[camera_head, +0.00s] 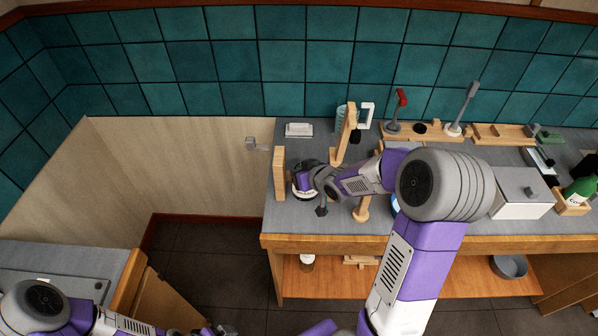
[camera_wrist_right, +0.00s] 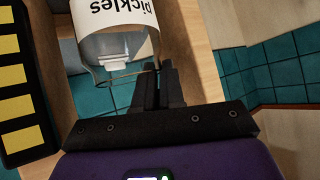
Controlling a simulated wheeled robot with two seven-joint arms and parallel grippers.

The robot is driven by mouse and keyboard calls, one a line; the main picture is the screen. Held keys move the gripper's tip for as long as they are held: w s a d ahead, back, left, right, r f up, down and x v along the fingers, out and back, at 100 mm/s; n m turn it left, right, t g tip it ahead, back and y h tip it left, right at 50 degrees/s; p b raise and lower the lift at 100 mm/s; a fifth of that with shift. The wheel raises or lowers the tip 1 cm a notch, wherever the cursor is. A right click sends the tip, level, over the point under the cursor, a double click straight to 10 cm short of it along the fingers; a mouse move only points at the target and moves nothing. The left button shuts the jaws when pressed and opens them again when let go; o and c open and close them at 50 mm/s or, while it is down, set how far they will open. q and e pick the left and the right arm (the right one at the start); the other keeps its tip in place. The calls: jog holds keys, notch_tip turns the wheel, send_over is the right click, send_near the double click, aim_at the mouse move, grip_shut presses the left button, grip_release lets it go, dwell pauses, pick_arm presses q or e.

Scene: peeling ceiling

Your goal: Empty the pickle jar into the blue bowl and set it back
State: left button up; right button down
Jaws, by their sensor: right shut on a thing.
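The pickle jar (camera_wrist_right: 112,18) is clear, with a white label reading "pickles" upside down in the right wrist view. I see through its lower part, and its top edge of that view is cut off. My right gripper (camera_wrist_right: 155,84) is shut on the jar, its dark fingers close together at the glass edge. In the head view my right gripper (camera_head: 316,180) is over the left end of the counter, partly hidden by my arm. A sliver of the blue bowl (camera_head: 394,206) shows behind my right arm. My left gripper (camera_head: 208,330) is cut off at the bottom edge.
The grey counter (camera_head: 290,222) holds wooden stands (camera_head: 346,132), a white box (camera_head: 522,205) and a green bottle (camera_head: 580,190) at right. Floor is open left of the counter.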

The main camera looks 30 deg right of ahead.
jog(key=shift+f+b, duration=0.5)
jog(key=shift+f, duration=0.05)
jog(key=c, duration=1.2)
grip_release()
jog(key=shift+o, duration=0.2)
jog(key=shift+s, duration=0.1)
jog(key=p+v, duration=0.3)
jog(key=v, duration=0.4)
jog(key=shift+r, duration=0.2)
jog(key=shift+s, duration=0.1)
